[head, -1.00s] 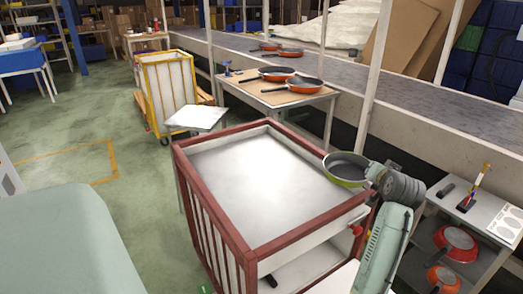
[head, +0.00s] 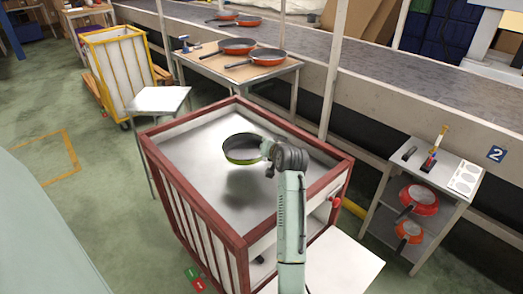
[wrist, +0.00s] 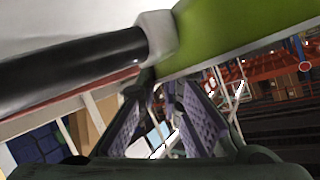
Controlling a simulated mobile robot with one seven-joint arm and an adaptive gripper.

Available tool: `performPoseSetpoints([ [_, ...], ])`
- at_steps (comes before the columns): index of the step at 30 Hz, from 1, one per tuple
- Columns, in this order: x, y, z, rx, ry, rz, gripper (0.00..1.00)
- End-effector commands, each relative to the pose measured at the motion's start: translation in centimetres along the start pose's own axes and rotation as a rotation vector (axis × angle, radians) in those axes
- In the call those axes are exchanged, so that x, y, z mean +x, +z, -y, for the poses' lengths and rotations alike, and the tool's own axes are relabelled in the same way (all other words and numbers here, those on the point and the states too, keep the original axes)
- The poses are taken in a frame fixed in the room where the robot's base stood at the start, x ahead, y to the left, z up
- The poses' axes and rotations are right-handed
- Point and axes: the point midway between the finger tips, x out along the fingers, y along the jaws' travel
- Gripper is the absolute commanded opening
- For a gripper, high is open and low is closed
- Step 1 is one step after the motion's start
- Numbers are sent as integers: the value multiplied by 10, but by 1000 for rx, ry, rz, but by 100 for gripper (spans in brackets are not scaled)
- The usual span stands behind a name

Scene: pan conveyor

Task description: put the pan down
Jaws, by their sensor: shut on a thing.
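The green pan (head: 228,158), dark inside, is held roughly level over the cart (head: 245,241) with the red frame and grey top. A dark shadow lies on that top below the pan, with a gap between them. My gripper (head: 268,150) is shut on the pan at its handle side, to the right of the pan. In the wrist view the pan's green side (wrist: 235,35) fills the upper right, and its black handle (wrist: 70,75) runs to the left. The purple finger pads of my gripper (wrist: 160,95) show below it. The handle is mostly hidden in the head view.
The cart's red rim stands above its grey top, which is otherwise empty. A table (head: 205,68) with two orange pans stands behind, before the conveyor (head: 400,92). A small white table (head: 158,99) is at left. A shelf (head: 439,170) with red pans is at right.

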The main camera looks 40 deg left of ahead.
Motion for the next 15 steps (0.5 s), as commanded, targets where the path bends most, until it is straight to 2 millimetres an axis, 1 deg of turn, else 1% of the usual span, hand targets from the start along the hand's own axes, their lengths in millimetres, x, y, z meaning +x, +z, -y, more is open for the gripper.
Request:
performPoseSetpoints([
  [5,6,11,-5,1,-1,-3,0],
  [9,15,27,-13,2,-1,-2,0],
  [12,19,34,-17,0,-2,-4,0],
  [15,20,36,-18,0,-2,-6,0],
])
